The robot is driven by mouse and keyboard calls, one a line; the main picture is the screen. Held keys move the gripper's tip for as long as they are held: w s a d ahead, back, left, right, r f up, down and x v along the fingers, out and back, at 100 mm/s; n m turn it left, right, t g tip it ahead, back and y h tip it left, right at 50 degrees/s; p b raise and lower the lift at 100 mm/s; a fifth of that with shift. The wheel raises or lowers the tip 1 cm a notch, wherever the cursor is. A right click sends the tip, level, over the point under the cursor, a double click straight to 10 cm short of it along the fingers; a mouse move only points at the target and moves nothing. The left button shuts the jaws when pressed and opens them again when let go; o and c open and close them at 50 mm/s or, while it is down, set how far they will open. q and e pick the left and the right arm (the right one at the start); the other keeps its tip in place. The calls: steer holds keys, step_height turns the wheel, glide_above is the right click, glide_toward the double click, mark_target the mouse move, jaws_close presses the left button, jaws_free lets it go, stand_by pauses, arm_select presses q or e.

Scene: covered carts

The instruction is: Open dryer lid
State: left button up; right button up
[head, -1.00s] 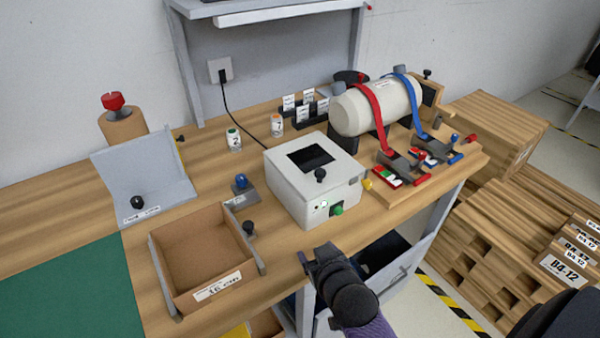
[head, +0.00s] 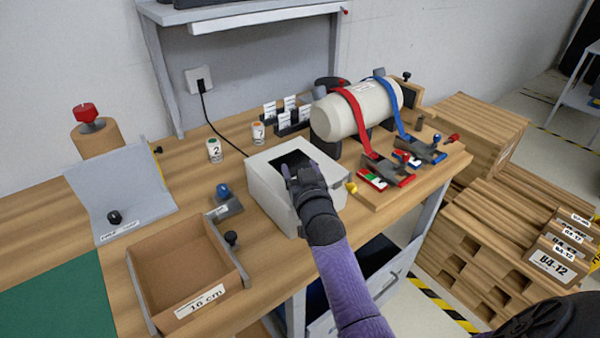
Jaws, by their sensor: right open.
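The dryer is a white box (head: 270,187) on the wooden bench, with a dark window (head: 290,159) in its top. The lid looks shut. My right gripper (head: 302,172) is open and over the dryer's top, near where the lid's black knob was seen earlier. It hides the knob, part of the window and much of the front, so I cannot tell whether it touches the knob. My left gripper is not in view.
An open box (head: 187,262) stands left of the dryer, with a blue-knobbed block (head: 226,204) between. A white cylinder (head: 357,110) with red and blue straps stands to the right. Two small numbered containers stand behind, one a white jar (head: 214,150).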

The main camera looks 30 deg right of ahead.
jaws_close()
stand_by(0.3)
stand_by(1.1)
